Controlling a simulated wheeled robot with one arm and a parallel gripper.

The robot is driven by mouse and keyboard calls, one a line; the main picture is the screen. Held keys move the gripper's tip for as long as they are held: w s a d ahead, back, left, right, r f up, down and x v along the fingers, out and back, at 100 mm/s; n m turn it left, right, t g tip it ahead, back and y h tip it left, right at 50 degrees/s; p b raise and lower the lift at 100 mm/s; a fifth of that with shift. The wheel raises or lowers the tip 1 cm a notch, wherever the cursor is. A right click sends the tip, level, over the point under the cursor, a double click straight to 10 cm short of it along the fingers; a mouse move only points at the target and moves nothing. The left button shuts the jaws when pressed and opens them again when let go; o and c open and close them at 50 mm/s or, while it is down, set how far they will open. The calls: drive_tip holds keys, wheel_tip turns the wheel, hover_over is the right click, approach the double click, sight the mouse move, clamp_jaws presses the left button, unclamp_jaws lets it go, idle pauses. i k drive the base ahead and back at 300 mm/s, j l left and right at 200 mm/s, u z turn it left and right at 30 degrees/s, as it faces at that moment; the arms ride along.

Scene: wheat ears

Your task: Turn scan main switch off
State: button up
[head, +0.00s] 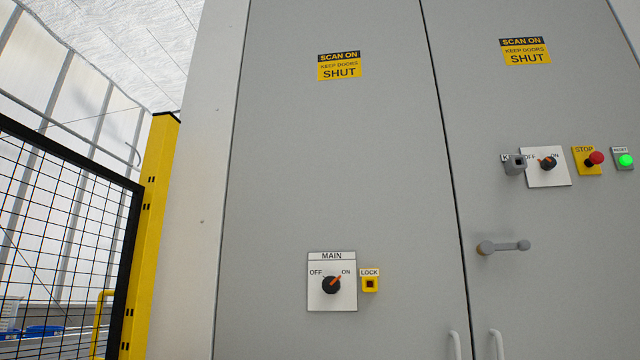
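The main switch (331,285) is a black rotary knob with an orange pointer on a white plate marked MAIN, OFF and ON. It is on the lower part of the left cabinet door. Its pointer is turned up and right, toward ON. A yellow LOCK fitting (370,284) with a dark square opening sits just right of the plate. Yellow and black labels reading SCAN ON, KEEP DOORS SHUT (339,66) are on both doors. My gripper is not in view.
The right door (560,260) carries a second OFF/ON knob (547,164), a grey key fitting (514,164), a red STOP button (596,158), a lit green button (625,160) and a lever handle (503,247). A black mesh fence (60,220) with a yellow post (155,230) stands at left.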

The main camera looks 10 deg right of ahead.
sight(331, 285)
drive_tip(key=i+l, duration=0.2)
drive_tip(key=i+l+u, duration=0.35)
drive_tip(key=i+l, duration=0.15)
drive_tip(key=i+l+u, duration=0.3)
drive_tip(key=l, duration=0.3)
drive_tip(key=i, duration=0.1)
